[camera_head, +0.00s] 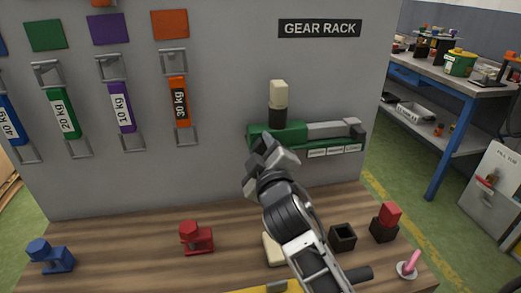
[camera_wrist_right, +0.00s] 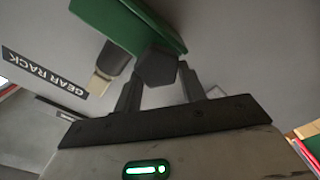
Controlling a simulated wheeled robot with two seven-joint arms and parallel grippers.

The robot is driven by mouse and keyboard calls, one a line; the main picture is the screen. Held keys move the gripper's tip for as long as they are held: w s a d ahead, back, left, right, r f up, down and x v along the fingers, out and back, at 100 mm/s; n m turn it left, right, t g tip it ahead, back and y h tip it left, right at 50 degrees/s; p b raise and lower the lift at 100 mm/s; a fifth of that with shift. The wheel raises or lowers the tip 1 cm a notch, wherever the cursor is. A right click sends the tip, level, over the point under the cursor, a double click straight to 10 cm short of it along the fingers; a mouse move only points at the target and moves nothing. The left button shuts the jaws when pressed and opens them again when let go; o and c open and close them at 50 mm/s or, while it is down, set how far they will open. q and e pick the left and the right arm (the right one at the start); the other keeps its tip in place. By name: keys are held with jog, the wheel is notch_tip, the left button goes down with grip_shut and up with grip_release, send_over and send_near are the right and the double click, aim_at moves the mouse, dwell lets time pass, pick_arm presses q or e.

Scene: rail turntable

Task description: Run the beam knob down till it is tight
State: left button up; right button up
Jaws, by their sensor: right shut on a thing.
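The green beam (camera_head: 275,134) is mounted on the grey wall panel under the GEAR RACK sign. It also shows at the top of the wrist view (camera_wrist_right: 130,22). A dark grey six-sided knob (camera_wrist_right: 157,68) sits at the beam, between the fingers of my right gripper (camera_wrist_right: 160,82), which is shut on it. In the head view my right gripper (camera_head: 272,157) reaches up to the front of the beam and hides most of the knob. Whether the knob touches the beam tightly cannot be told. My left gripper is not in view.
A cream-topped black handle (camera_head: 278,95) stands up behind the beam, with a grey bar (camera_head: 335,129) to its right. Several weight straps hang at left. The wooden bench (camera_head: 130,250) carries a blue clamp (camera_head: 50,256), a red clamp (camera_head: 196,237) and small black blocks (camera_head: 342,237).

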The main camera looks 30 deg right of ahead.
jog(key=o, duration=1)
jog(key=shift+c, duration=0.2)
jog(key=shift+s, duration=0.1)
jog(key=b+v, duration=0.1)
jog(key=v, duration=0.6)
jog(key=shift+s, duration=0.15)
jog(key=shift+f, duration=0.1)
